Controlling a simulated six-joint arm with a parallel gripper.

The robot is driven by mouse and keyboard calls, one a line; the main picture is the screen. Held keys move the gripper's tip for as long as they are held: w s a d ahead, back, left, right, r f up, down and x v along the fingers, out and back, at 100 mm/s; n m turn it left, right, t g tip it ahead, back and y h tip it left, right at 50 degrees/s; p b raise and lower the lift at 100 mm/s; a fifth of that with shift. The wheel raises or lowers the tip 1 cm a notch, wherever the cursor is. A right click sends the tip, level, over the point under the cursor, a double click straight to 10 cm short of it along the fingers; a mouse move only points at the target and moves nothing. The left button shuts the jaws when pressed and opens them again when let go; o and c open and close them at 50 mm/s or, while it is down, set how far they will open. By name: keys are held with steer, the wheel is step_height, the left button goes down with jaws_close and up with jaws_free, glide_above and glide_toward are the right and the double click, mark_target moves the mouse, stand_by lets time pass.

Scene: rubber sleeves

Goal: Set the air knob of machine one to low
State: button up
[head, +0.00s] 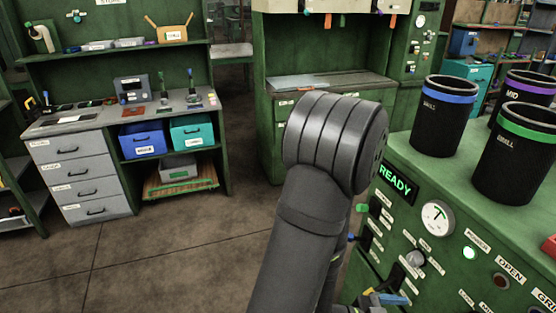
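A green machine (420,180) with a lit READY display (397,182) stands at the right in the head view. Its sloped front has a round gauge (437,217) and a grey knob (415,258) below it. The small labels and the knob's setting are too small to read, so I cannot tell whether this is the air knob. My arm rises in the middle and hides the left part of the panel. A dark part with a blue piece (390,299) at the bottom edge may be my gripper, cut off by the frame. Its fingers cannot be made out.
A lit green lamp (470,252) and a dark red button (501,281) sit right of the knob. Black sleeves with blue (443,120), purple (525,88) and green (515,160) bands stand on the machine top. A workbench (120,125) is at the left, with open floor before it.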

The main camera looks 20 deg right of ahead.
steer(key=shift+d, duration=0.15)
steer(key=c, duration=0.8)
steer(key=shift+s+d+m+h, duration=0.1)
steer(key=shift+d+m+h, duration=0.15)
steer(key=shift+m, duration=0.25)
steer(key=c, duration=0.4)
steer(key=d+m, duration=0.1)
steer(key=d+m+t+h, duration=0.1)
steer(key=m, duration=0.1)
steer(key=shift+s, duration=0.35)
jaws_close()
steer(key=shift+s+d+f+m+t+h, duration=0.25)
steer(key=shift+d+m+t, duration=0.5)
steer(key=shift+d+m, duration=0.95)
steer(key=shift+s+d+f+m+t+h, duration=0.25)
steer(key=shift+d+m+t, duration=0.45)
steer(key=shift+d+m, duration=0.95)
steer(key=shift+s+d+f+m+t+h, duration=0.25)
steer(key=shift+d+m+t, duration=0.5)
steer(key=shift+d+m, duration=0.95)
steer(key=shift+r, duration=0.1)
